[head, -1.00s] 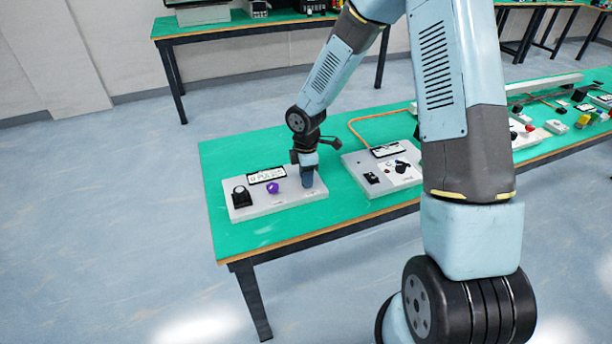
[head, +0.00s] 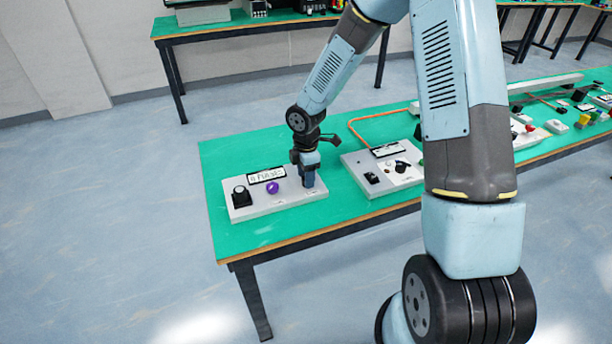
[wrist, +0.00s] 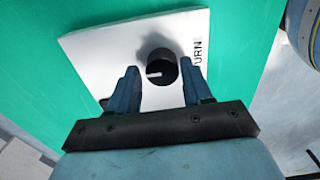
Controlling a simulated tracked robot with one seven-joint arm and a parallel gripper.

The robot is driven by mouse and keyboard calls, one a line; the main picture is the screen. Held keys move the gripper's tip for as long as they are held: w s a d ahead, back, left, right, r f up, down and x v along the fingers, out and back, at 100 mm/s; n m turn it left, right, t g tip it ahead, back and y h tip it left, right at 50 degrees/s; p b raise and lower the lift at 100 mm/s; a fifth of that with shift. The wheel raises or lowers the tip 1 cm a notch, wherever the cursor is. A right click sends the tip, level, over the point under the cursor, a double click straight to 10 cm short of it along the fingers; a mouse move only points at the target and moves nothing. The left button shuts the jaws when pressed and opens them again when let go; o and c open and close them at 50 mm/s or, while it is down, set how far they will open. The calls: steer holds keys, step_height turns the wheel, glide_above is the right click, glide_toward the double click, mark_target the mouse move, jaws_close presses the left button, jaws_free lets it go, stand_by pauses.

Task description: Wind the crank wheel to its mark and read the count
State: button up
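A round black knob (wrist: 157,72) with a white pointer line, likely the crank wheel, sits on a pale plate (wrist: 92,45) in the wrist view. Dark lettering ending in "URN" is beside it. My gripper (wrist: 162,82) is open, with one finger on each side of the knob's near part; I cannot tell whether they touch it. In the head view my gripper (head: 308,180) is down over the right end of the grey panel (head: 290,202) and hides the knob. The panel's small display (head: 266,175) is too small to read surely.
A purple knob (head: 272,187) and a black block (head: 241,196) stand on the panel's left part. A second panel (head: 372,187) is close to my gripper's right, with an orange cable (head: 355,125) behind it. The green table (head: 225,155) is bare behind the first panel.

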steer(key=shift+o, duration=0.9)
steer(key=shift+s, duration=0.1)
step_height(320, 180, up, 14)
steer(key=shift+f, duration=0.2)
